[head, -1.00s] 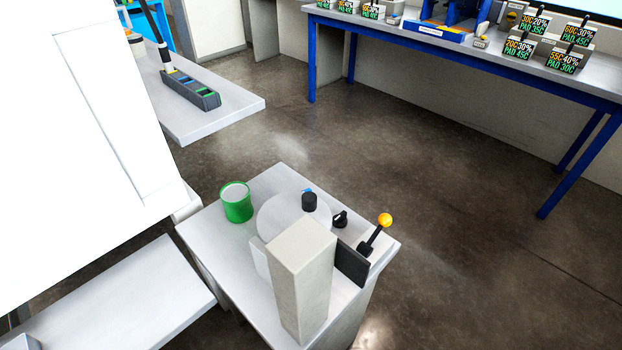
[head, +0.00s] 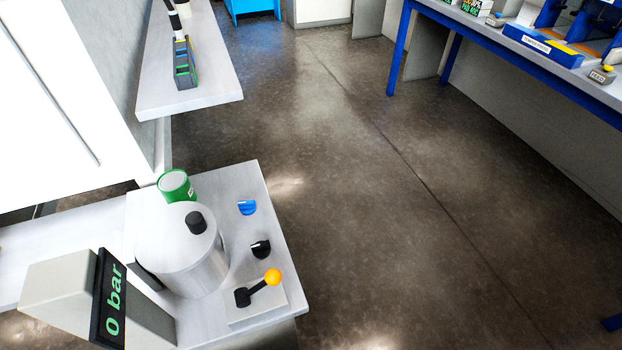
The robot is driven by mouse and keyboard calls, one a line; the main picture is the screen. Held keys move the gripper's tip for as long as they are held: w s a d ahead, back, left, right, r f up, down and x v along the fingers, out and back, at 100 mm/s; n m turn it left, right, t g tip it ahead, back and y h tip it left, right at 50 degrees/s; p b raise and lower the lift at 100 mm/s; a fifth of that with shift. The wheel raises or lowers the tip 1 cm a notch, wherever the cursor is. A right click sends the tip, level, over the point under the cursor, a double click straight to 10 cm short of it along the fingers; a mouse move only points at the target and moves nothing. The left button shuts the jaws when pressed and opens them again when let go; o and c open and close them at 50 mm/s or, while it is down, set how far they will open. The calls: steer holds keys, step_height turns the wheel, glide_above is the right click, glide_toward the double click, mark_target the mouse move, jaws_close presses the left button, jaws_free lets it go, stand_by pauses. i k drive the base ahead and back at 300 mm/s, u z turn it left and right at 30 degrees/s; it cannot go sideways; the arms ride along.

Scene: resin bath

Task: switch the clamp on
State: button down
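A black lever with an orange ball end (head: 258,287) stands on a low pale block at the front right corner of a small white table. It slants up to the right. A black knob (head: 260,249) and a blue knob (head: 247,207) are behind it. No label shows which control is the clamp. A metal pot (head: 184,258) with a lid and black top knob stands left of them. A dark display (head: 109,299) on a grey box reads "0 bar" in green. My gripper is not in view.
A green can (head: 175,186) stands behind the pot. A white shelf (head: 215,88) with a dark rack (head: 184,70) juts out at the upper left, beside a large white body (head: 50,120). Open floor (head: 400,230) lies right of the table. A blue-framed bench (head: 480,50) stands at the upper right.

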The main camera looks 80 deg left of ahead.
mark_target(246, 207)
steer(key=i, duration=0.7)
steer(key=u, duration=3.3)
steer(key=i, duration=0.5)
